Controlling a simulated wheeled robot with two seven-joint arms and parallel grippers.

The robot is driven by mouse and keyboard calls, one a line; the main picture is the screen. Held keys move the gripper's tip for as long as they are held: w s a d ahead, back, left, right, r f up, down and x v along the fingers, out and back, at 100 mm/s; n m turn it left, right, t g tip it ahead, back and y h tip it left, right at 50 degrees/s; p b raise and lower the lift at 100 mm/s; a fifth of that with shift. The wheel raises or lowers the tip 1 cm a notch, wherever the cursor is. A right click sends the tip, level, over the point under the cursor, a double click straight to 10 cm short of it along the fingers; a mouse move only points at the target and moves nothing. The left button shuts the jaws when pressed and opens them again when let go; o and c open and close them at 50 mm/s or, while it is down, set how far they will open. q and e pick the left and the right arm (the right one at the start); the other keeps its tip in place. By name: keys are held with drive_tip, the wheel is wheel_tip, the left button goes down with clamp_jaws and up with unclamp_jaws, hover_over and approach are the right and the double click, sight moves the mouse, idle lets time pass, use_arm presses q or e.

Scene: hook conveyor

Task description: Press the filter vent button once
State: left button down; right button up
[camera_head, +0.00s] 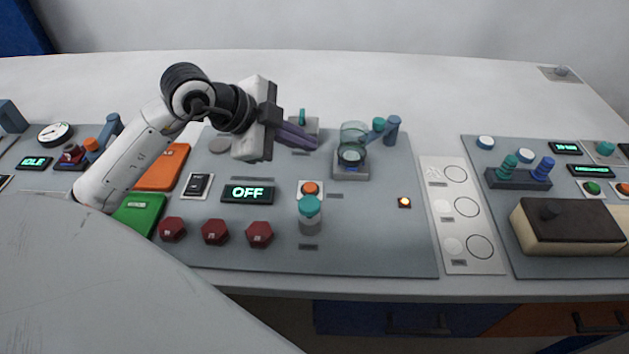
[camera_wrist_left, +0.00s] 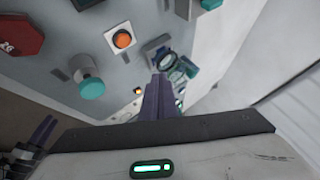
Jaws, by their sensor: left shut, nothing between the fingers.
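An orange round button (camera_head: 310,188) in a white square housing sits in the middle of the grey panel (camera_head: 370,240); it also shows in the left wrist view (camera_wrist_left: 122,40). The labels are too small to read, so I cannot confirm which control is the filter vent button. My left gripper (camera_head: 316,143) is shut and empty, its purple fingers above the panel, behind the orange button and apart from it. In the left wrist view the shut fingers (camera_wrist_left: 160,82) point toward the glass vessel. A second pair of purple fingers (camera_wrist_left: 43,130), seemingly my right gripper, shows at the lower left there.
A teal-capped cylinder (camera_head: 309,212) stands just in front of the orange button. A glass vessel (camera_head: 353,150) with a blue-handled lever is right of my fingers. An OFF display (camera_head: 247,194), red hexagonal knobs (camera_head: 214,232) and a small lit orange lamp (camera_head: 404,202) are nearby.

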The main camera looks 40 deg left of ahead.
use_arm(q)
drive_tip(key=b, duration=0.6)
hover_over(305, 189)
wheel_tip(305, 189, down, 7)
drive_tip(key=shift+r, duration=0.15)
drive_tip(key=shift+f+b, duration=0.7)
drive_tip(key=shift+f, duration=0.4)
